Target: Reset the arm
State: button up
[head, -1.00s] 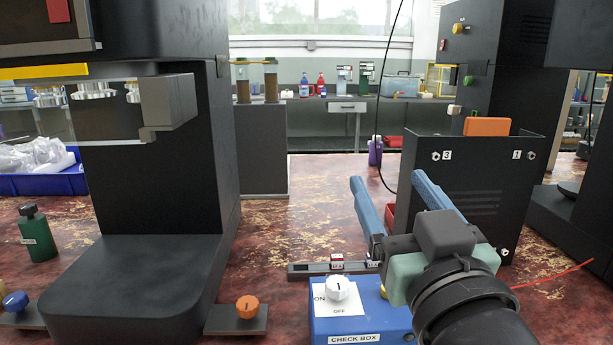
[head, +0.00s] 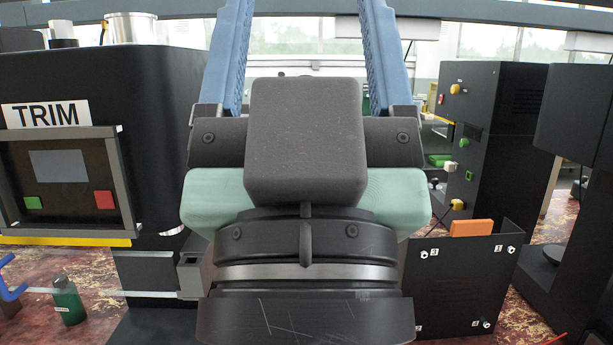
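My gripper (head: 305,15) fills the middle of the head view, close to the camera and pointing up and away. Its two blue fingers stand wide apart, and their tips run out of the top of the picture. Nothing shows between the visible parts of the fingers. The gripper body hides the middle of the bench, including the place where the blue check box stood in the earlier view.
A black machine marked TRIM (head: 90,130) stands close on the left. A green bottle (head: 68,300) is at the lower left. A black panel (head: 460,280) with an orange block (head: 471,228) behind its top edge, and dark machines (head: 490,130), stand on the right.

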notch_tip(320, 180, up, 15)
jog(key=p, duration=1.3)
jog(key=shift+r, duration=0.15)
dwell(0.6)
